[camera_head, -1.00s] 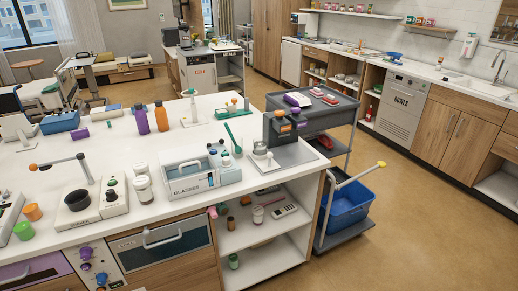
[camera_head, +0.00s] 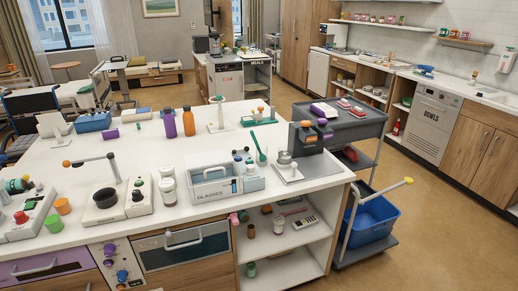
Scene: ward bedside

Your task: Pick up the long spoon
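A long green utensil (camera_head: 259,147), which looks like the long spoon, stands tilted on the white counter. Its lower end is at the right rear of the clear box marked GLASSES (camera_head: 208,192), close to small bottles. I cannot tell whether it rests in a holder or leans on something. My gripper is not in view.
A dark coffee-machine-like unit (camera_head: 305,138) on a metal tray stands right of the green utensil. Purple (camera_head: 169,123) and orange (camera_head: 189,121) bottles stand behind to the left. A grey cart (camera_head: 352,126) stands beyond the counter's right end.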

